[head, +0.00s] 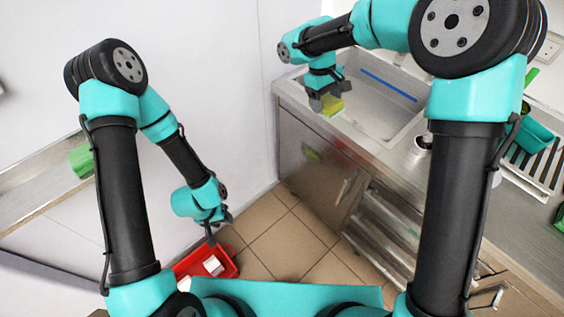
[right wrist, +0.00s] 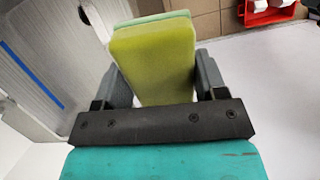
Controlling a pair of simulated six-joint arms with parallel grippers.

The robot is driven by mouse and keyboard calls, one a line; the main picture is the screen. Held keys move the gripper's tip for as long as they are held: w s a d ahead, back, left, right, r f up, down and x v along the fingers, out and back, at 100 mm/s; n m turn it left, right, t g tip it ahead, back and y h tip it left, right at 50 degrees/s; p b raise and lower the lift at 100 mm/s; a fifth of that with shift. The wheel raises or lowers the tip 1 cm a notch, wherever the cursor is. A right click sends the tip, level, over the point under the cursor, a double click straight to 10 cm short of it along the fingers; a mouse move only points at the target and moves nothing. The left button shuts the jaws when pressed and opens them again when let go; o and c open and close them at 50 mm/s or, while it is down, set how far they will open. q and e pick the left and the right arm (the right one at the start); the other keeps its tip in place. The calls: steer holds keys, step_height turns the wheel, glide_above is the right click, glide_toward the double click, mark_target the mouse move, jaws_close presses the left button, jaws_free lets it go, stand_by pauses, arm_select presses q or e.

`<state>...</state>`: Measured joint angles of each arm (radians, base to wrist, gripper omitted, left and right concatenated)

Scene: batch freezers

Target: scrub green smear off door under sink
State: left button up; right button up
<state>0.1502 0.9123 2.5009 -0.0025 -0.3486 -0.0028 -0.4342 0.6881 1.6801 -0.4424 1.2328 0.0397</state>
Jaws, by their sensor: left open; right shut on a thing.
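The green smear (head: 311,153) is on the upper part of the metal door (head: 316,178) under the sink (head: 375,95). My right gripper (head: 325,100) is above the sink's front left edge, higher than the smear and apart from the door. It is shut on a yellow sponge (head: 333,106) with a green layer. The sponge fills the space between the fingers in the right wrist view (right wrist: 155,60). My left gripper (head: 212,232) is open and empty, low at the left, just above a red crate (head: 228,265).
The red crate on the tiled floor (head: 290,240) holds white items. A blue strip (head: 388,84) lies in the sink. Metal shelves (head: 380,230) stand right of the door. A teal container (head: 533,135) and rack are on the right counter. Floor before the door is clear.

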steer(key=w+a+f+n+t+h, duration=0.3)
steer(key=a+f+n+t+h, duration=0.15)
steer(key=f+n, duration=0.3)
steer(key=w+a+f+n+t+h, duration=0.2)
steer(key=a+f+n+t+h, duration=0.2)
steer(key=a+f+n, duration=0.4)
steer(key=n+t+h, duration=0.2)
steer(key=t, duration=0.4)
glide_toward(309, 153)
steer(key=a, duration=0.1)
steer(key=w+a, duration=0.2)
steer(key=shift+a+f, duration=0.15)
steer(key=shift+a, duration=0.1)
steer(key=shift+x, duration=2.95)
steer(key=shift+x, duration=0.9)
steer(key=shift+d, duration=0.1)
steer(key=shift+s+d, duration=1.2)
steer(key=shift+s, duration=0.15)
